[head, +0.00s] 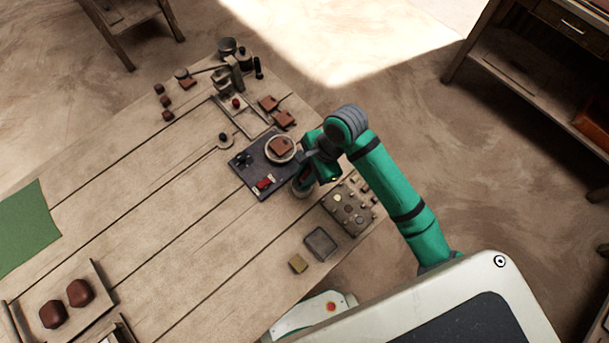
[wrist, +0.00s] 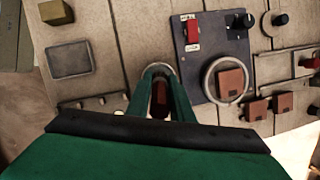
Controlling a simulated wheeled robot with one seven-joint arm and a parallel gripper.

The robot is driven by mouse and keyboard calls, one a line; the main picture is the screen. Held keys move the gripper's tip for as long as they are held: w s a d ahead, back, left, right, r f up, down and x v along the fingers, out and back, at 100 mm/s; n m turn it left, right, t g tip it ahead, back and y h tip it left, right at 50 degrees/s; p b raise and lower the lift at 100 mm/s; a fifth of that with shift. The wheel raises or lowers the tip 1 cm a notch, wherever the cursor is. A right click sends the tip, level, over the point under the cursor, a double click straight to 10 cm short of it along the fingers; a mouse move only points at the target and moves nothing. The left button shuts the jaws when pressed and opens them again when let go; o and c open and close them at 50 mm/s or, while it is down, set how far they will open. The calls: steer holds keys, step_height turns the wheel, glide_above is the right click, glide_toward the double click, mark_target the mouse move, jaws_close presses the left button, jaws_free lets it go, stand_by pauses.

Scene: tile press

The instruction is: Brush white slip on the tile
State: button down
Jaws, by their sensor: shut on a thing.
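A square brown tile (head: 281,146) lies on a pale round wheel (head: 270,156) on a dark panel. In the wrist view the tile (wrist: 231,83) is right of my gripper, inside the wheel's pale ring (wrist: 208,84). My gripper (wrist: 160,88) points down at a round cup (wrist: 158,67), whose rim shows just past the fingertips. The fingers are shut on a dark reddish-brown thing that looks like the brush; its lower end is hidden. In the head view the cup (head: 301,190) is partly covered by my gripper (head: 306,174). The slip is not clearly visible.
The dark panel (head: 247,177) bears a red switch (head: 264,183) and a black knob. More brown tiles (head: 268,103) lie behind it, near a press (head: 235,78). A tray of small round pieces (head: 349,208) is at right.

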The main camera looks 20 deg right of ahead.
mark_target(304, 174)
steer(key=shift+f, duration=0.55)
stand_by(1.6)
steer(key=shift+r, duration=0.1)
steer(key=shift+r, duration=3.5)
steer(key=shift+w, duration=0.1)
